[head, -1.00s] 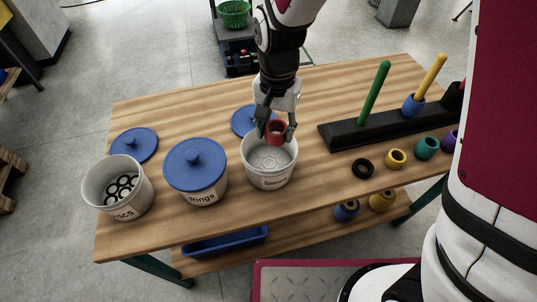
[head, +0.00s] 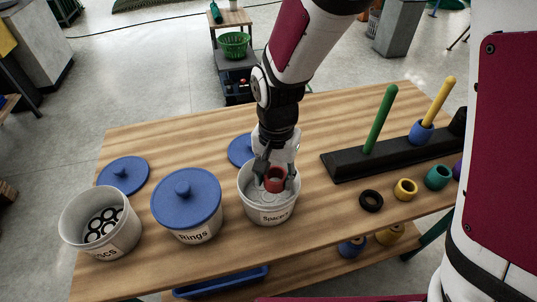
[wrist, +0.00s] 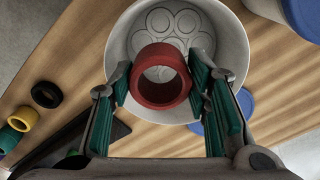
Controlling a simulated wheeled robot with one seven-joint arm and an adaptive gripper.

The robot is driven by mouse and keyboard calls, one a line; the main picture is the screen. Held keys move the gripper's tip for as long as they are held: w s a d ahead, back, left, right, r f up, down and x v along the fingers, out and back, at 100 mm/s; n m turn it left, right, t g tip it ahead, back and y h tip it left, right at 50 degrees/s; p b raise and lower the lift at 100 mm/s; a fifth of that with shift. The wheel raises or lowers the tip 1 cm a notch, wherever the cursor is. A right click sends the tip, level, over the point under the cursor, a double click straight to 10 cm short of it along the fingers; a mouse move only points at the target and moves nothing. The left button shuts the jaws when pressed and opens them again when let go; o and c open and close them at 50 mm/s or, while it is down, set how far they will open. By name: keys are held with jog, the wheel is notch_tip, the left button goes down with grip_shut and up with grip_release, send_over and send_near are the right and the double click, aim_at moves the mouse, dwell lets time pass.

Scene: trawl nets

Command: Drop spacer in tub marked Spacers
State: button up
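The red spacer (head: 274,181) is a short, thick ring. My gripper (head: 274,178) is shut on it, with a finger on either side. The spacer is at the mouth of the open white tub marked Spacers (head: 267,217), within its rim as seen in the head view. In the wrist view the spacer (wrist: 161,92) sits between the green finger pads of my gripper (wrist: 161,80), its hole facing the camera. The tub (wrist: 231,40) lies beyond it, showing a pale floor with round outlines and no other spacer. The exact height above the floor is unclear.
A lidded tub marked Rings (head: 187,212) and an open tub of dark rings (head: 82,235) stand to the left. Blue lids (head: 123,175) lie behind. A black peg rack (head: 345,168) stands right, with loose rings, including a black one (head: 370,199), before it.

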jog(key=o, duration=0.4)
jog(key=shift+o, duration=0.2)
notch_tip(320, 180, up, 12)
dwell(0.4)
